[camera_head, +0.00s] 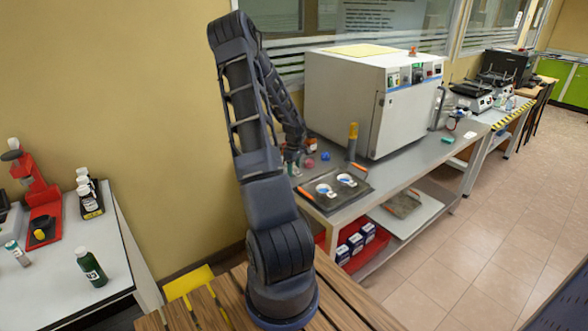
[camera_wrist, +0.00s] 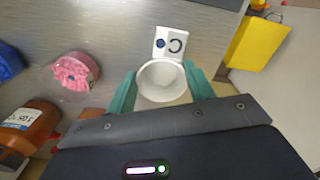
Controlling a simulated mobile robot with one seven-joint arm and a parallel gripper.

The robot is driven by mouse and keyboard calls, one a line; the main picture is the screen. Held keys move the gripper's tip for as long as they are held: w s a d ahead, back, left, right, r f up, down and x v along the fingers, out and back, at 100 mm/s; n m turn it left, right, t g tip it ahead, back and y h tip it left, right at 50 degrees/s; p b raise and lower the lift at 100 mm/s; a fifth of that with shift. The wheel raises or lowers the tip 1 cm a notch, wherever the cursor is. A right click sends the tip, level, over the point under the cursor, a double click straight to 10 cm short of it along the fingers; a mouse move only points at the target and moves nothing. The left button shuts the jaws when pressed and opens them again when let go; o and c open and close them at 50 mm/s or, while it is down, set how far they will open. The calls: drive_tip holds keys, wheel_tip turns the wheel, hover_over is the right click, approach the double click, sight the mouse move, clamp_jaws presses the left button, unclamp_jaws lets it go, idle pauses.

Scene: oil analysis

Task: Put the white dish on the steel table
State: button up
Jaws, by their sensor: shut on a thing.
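The white dish (camera_wrist: 162,80) is round and sits between the teal fingertips of my gripper (camera_wrist: 160,88) in the wrist view. My gripper is shut on it. A white square tag (camera_wrist: 169,43) with a blue dot and a dark curved mark adjoins its far rim. The grey steel table (camera_wrist: 110,28) lies under the dish; I cannot tell whether they touch. In the head view the steel table (camera_head: 418,150) runs along the wall, and my gripper (camera_head: 293,160) is over its near left end, where the dish cannot be made out.
A pink cap (camera_wrist: 76,71), a blue cap (camera_wrist: 8,62) and an amber jar (camera_wrist: 28,125) are left of the dish. A yellow object (camera_wrist: 258,40) is at right. A black tray (camera_head: 318,206) with two white round pieces and a large white oven (camera_head: 345,100) stand on the table.

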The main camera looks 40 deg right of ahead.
drive_tip(key=shift+f, duration=0.1)
drive_tip(key=o, duration=1)
drive_tip(key=shift+c, duration=0.2)
